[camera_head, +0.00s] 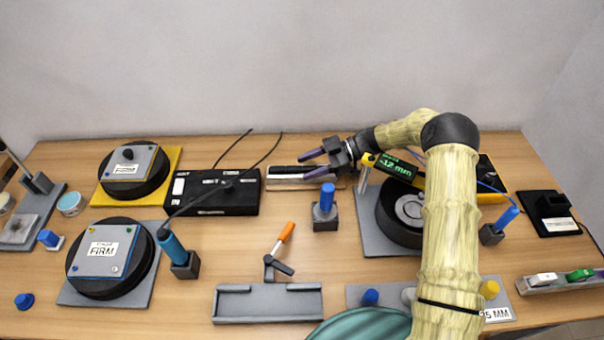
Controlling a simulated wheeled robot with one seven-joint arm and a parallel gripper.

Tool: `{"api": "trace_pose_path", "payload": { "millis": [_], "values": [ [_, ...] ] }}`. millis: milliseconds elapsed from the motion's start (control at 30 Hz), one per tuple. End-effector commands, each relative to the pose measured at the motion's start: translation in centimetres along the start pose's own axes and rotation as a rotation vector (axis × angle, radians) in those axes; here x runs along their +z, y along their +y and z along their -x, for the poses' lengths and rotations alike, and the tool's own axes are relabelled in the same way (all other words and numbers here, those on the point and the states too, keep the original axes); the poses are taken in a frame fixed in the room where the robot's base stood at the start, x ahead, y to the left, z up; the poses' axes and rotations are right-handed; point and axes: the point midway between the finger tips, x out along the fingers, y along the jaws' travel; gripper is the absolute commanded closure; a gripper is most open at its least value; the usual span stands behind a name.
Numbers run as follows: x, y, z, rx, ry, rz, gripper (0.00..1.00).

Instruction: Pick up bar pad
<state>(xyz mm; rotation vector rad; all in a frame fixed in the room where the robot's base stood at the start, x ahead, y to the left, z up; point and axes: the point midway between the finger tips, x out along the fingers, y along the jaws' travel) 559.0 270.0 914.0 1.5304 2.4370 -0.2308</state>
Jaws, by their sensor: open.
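A long dark bar (287,170), which looks like the bar pad, lies on a narrow pale holder (285,184) at the back middle of the table. No readable label confirms its name. My gripper (303,165) is open, with its two purple fingers pointing left over the right part of the holder. The fingers are apart and nothing shows between them in their grip. They cover part of the bar's right end. I cannot tell their height above it or whether they touch it.
A black box (213,192) with cables stands left of the holder. A blue-topped post (326,208) stands in front. A black round device (399,216) is partly hidden by my arm. Two round stands carry square plates, one labelled FIRM (102,250). A grey tray (267,303) lies at the front.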

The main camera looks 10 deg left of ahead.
Motion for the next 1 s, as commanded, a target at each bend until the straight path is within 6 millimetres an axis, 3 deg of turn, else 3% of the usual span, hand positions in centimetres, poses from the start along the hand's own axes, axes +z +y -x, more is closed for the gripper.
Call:
{"api": "trace_pose_path", "payload": {
  "millis": [200,467,833,1000],
  "values": [
    [0.0,0.0,0.0,0.0,0.0,0.0,0.5],
    [0.0,0.0,0.0,0.0,0.0,0.0,1.0],
    [-0.2,0.0,0.1,0.0,0.0,0.001,1.0],
    [-1.5,0.0,0.5,-0.001,0.0,0.002,1.0]
  ]
}}
